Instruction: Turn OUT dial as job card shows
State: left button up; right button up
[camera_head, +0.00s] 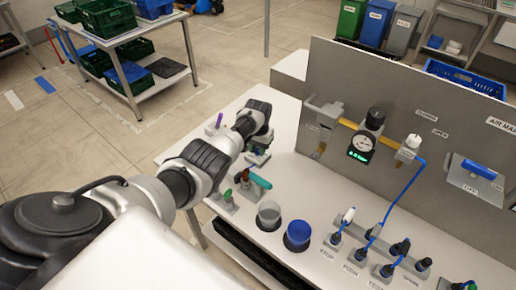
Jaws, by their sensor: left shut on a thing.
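My left gripper (259,153) reaches down from the left arm to the far left part of the white bench. It is shut on a small fitting standing there, which seems to be the OUT dial. The jaws hide most of it, and I cannot read its label or setting. Nearby stand a purple-topped fitting (218,121), a green-topped fitting (228,196) and a fitting with a teal handle (260,180). I cannot make out a job card. My right gripper is not in view.
A grey panel (330,75) rises behind the bench, with a pressure gauge (361,143) and blue tubing. Several labelled tube fittings stand to the right.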

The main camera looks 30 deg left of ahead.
aim_at(258, 150)
pick_arm(q)
jog(key=o, duration=0.9)
jog(key=shift+r, duration=0.45)
notch_tip(258, 150, up, 10)
jog(key=shift+f+p, duration=0.1)
jog(key=shift+p, duration=0.2)
